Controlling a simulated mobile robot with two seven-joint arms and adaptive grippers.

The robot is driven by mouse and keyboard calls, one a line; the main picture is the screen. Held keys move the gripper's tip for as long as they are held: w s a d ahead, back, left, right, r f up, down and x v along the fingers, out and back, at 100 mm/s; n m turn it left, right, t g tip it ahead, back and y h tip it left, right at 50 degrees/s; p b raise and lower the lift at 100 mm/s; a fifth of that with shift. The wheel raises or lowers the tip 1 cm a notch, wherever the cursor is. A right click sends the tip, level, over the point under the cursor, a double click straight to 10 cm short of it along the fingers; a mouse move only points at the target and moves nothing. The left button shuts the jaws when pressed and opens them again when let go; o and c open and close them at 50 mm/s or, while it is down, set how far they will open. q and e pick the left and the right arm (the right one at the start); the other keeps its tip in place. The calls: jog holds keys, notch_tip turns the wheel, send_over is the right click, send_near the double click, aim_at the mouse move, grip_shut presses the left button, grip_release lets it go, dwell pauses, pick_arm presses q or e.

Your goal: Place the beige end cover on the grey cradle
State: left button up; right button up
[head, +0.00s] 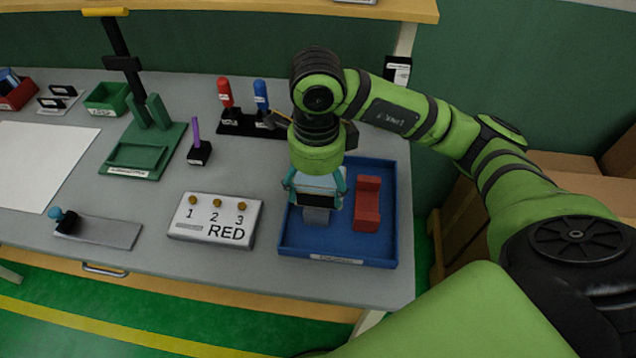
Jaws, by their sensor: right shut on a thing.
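My right gripper (316,196) points down over the blue tray (345,254) at the right of the bench. It is shut on a small grey-looking piece (317,216), which shows just below the fingers. The gripper hides much of this piece, and I cannot tell whether it touches the tray floor. I cannot make out a clearly beige end cover or a part that is surely the grey cradle. A grey plate (112,232) with a black block and a blue knob lies at the front left. My left gripper is not in view.
A red block (367,204) lies in the tray, right beside the gripper. A white box marked RED (215,219) stands left of the tray. Red (225,93) and blue (261,95) handled tools stand in a black rack behind. A green stand (143,147) is further left.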

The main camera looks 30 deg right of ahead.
jog(key=w, duration=0.1)
jog(key=w+d+f, duration=0.1)
jog(key=w+f, duration=0.1)
jog(key=shift+d, duration=0.3)
notch_tip(320, 180, down, 4)
jog(key=shift+r+p, duration=0.15)
jog(key=shift+p, duration=0.9)
jog(key=shift+f, duration=0.2)
jog(key=shift+f+b, duration=0.25)
jog(key=shift+b, duration=0.05)
jog(key=o, duration=1.4)
jog(key=shift+r, duration=0.1)
jog(key=shift+c, duration=0.2)
jog(key=shift+r, duration=0.1)
